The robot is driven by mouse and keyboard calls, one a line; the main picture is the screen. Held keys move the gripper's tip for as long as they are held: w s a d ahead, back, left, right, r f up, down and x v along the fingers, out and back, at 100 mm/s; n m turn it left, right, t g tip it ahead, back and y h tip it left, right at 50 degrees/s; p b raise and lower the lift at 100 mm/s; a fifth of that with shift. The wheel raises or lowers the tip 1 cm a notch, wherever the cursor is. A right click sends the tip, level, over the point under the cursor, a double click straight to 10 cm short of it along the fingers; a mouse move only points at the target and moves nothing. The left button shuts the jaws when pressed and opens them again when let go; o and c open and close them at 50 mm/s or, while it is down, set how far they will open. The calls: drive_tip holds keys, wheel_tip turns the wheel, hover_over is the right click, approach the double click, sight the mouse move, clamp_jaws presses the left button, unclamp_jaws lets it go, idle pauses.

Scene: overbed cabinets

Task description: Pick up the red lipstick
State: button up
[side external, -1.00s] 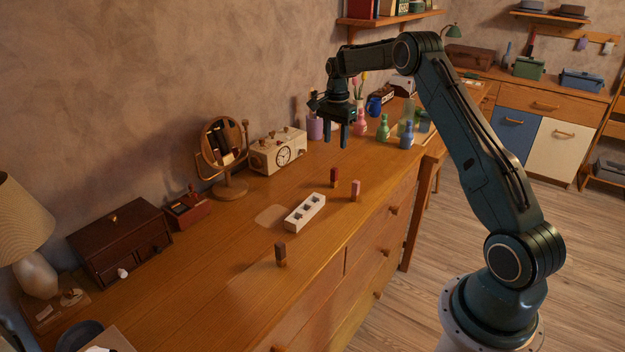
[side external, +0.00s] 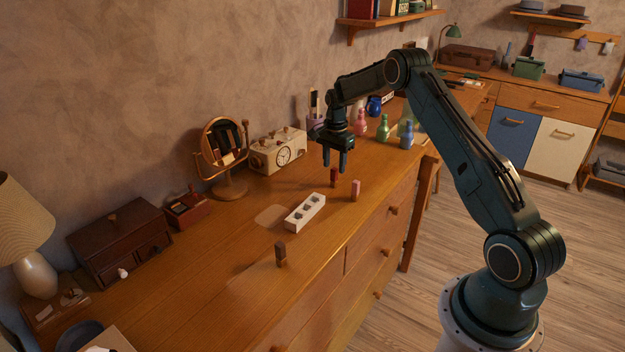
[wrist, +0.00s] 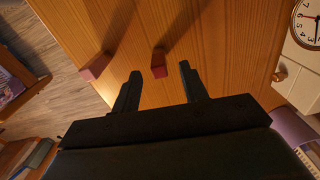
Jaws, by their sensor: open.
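The red lipstick (side external: 334,178) stands upright on the wooden dresser top, behind the white holder. My gripper (side external: 335,165) is open and points down just above it, with nothing held. In the wrist view the red lipstick (wrist: 159,66) shows in the gap between the two fingertips, a little beyond them. A pink lipstick (side external: 356,189) stands close by to the right; in the wrist view it (wrist: 94,68) lies to the left, outside the fingers.
A white holder with dark openings (side external: 305,213) and a brown lipstick (side external: 281,254) are nearer the front. A cream clock (side external: 278,152) and round mirror (side external: 224,150) stand along the wall. Several colored bottles (side external: 383,128) are behind. The dresser's right edge is near the pink lipstick.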

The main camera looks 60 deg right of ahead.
sight(335, 168)
drive_tip(key=shift+s+f, duration=0.1)
drive_tip(key=shift+f, duration=2.5)
drive_tip(key=c, duration=0.9)
